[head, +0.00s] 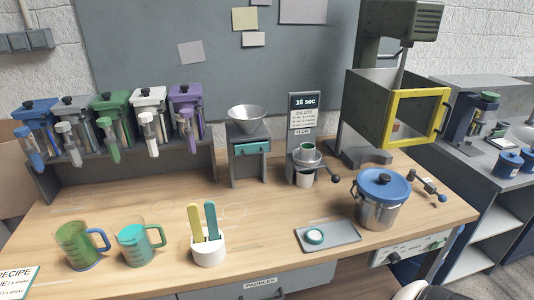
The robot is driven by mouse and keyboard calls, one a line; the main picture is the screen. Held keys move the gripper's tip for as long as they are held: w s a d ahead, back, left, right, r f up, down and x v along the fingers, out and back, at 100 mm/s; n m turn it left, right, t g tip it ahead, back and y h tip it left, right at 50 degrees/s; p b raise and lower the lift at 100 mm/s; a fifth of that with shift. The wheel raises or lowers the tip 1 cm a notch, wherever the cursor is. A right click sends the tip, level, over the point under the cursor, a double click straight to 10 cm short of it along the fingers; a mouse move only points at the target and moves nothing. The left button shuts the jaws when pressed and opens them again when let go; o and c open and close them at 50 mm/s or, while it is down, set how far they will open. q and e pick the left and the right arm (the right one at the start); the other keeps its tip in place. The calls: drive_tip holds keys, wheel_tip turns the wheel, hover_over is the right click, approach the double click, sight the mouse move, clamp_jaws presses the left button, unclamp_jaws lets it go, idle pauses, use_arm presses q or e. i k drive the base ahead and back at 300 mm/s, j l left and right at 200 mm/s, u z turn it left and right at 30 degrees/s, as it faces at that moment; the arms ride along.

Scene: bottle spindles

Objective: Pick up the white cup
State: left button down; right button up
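A small white cup (304,180) stands upright on the wooden table under the grey flow stand (303,125). A metal cup with a handle, with a green-rimmed ring on top, sits just above it and hides its upper part. A second white vessel, a squat holder (209,254), stands nearer the front edge with a yellow paddle (195,224) and a teal paddle (211,221) upright in it. Neither of my grippers is in view, and nothing is touching the white cup.
Two handled measuring cups, green (76,247) and teal (136,246), stand at left front. A grey tray (346,240) and a blue-lidded pot (380,202) are at right. A funnel stand (247,165) and a bottle rack (120,173) stand behind. Table centre is clear.

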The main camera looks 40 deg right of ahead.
sight(305, 179)
drive_tip(key=z, duration=1.7)
drive_tip(key=i+l, duration=0.1)
drive_tip(key=l, duration=0.15)
drive_tip(key=i+l, duration=0.15)
drive_tip(key=l+u, duration=0.05)
drive_tip(key=l, duration=0.05)
